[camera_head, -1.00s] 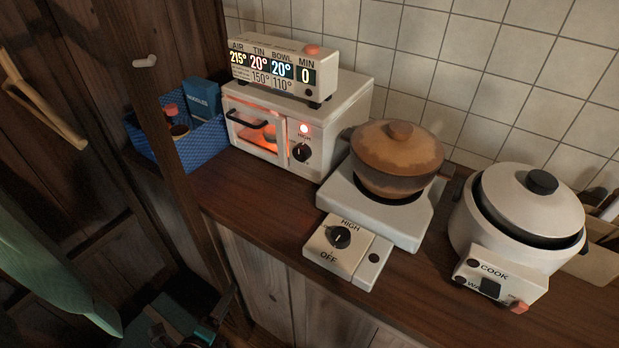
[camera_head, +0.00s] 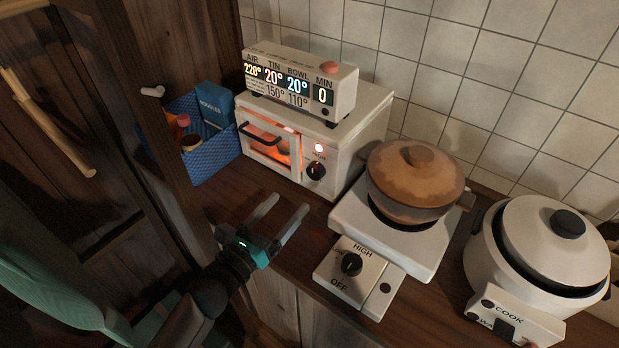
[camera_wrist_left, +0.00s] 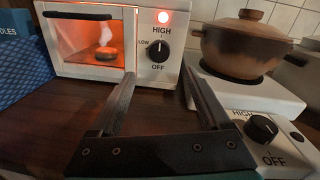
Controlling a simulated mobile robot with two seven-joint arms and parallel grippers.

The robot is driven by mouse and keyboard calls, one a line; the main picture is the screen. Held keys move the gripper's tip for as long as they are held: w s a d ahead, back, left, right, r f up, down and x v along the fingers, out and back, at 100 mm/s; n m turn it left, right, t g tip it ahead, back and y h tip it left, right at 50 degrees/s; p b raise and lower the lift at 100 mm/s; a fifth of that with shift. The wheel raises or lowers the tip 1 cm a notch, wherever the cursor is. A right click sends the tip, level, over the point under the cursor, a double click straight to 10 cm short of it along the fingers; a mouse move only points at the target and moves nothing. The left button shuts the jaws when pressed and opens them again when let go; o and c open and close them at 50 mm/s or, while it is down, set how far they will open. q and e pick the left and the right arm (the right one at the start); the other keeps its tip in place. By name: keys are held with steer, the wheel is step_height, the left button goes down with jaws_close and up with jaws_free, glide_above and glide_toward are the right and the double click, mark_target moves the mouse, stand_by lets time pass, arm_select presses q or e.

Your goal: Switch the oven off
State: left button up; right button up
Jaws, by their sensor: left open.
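The white toaster oven (camera_head: 338,150) stands on the counter against the tiled wall, its window glowing orange and its red lamp lit. Its black knob (camera_head: 316,171) sits low on the right of its front. In the left wrist view the oven knob (camera_wrist_left: 159,50) has its pointer up toward HIGH, with OFF below. A small tin sits inside the glowing oven. My left gripper (camera_head: 286,208) is open and empty over the counter's front edge, in front of and below the oven knob, not touching it. My right gripper is not in view.
A display box (camera_head: 300,80) on the oven reads air 220°. A hot plate (camera_head: 405,238) with a lidded brown pot (camera_head: 415,180) stands right of the oven, its own knob (camera_head: 351,264) in front. A white cooker (camera_head: 540,255) is further right. A blue basket (camera_head: 212,158) stands left.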

mark_target(313, 175)
arm_select(q)
steer(key=x, duration=0.9)
steer(key=shift+w+d+b, duration=0.1)
steer(key=shift+w+b, duration=0.15)
steer(key=shift+b, duration=0.1)
jaws_close()
